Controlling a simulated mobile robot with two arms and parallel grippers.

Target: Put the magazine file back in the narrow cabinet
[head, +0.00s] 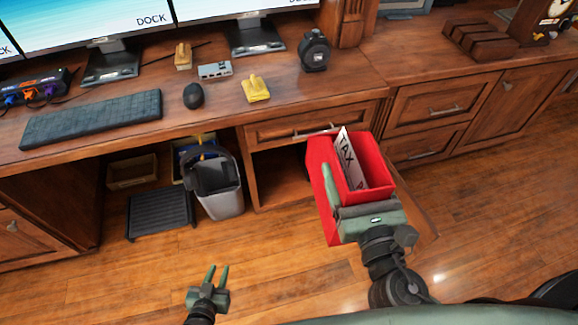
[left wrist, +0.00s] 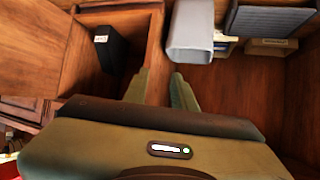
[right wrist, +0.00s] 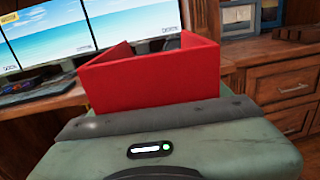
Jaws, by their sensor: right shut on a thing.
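The red magazine file (head: 374,178) holds papers, one marked TAX, and is up in front of the desk. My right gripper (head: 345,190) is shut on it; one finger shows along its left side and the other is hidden. The file's red side also fills the middle of the right wrist view (right wrist: 150,82). The narrow cabinet (head: 280,172) is the opening below the drawer, partly hidden by the file. The left wrist view shows a black labelled file (left wrist: 112,48) standing inside it. My left gripper (head: 212,275) is open and empty, low over the floor.
A wooden door (head: 418,212) stands open right of the cabinet. A grey bin (head: 222,198) with headphones stands left of the cabinet, beside a black footrest (head: 160,214). A drawer (head: 300,127) is above the opening. The wooden floor in front is clear.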

